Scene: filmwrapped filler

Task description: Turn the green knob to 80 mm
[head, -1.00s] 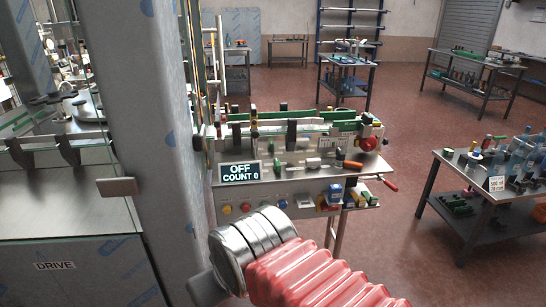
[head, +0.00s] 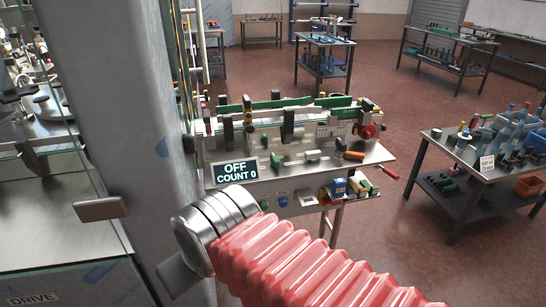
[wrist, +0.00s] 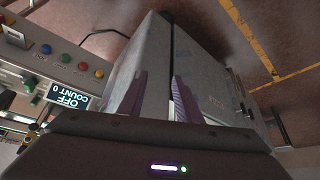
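The conveyor unit with green guide rails (head: 290,104) stands at the centre of the head view. A small green-topped part (head: 275,161) shows on its front deck; I cannot tell whether it is the green knob. No 80 mm scale is readable. My gripper (wrist: 159,85) shows in the wrist view as two purple fingers, apart, with nothing visible between them. It points at a grey cabinet face, away from the rails. In the head view my red-sleeved arm hides part of the panel below the conveyor.
The display (head: 234,171) reads OFF, COUNT 0; it appears upside down in the wrist view (wrist: 68,96), near coloured buttons. A red knob (head: 368,131) sits at the conveyor's right end. A grey post (head: 115,110) stands close on the left. A table with bottles (head: 490,150) is at right.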

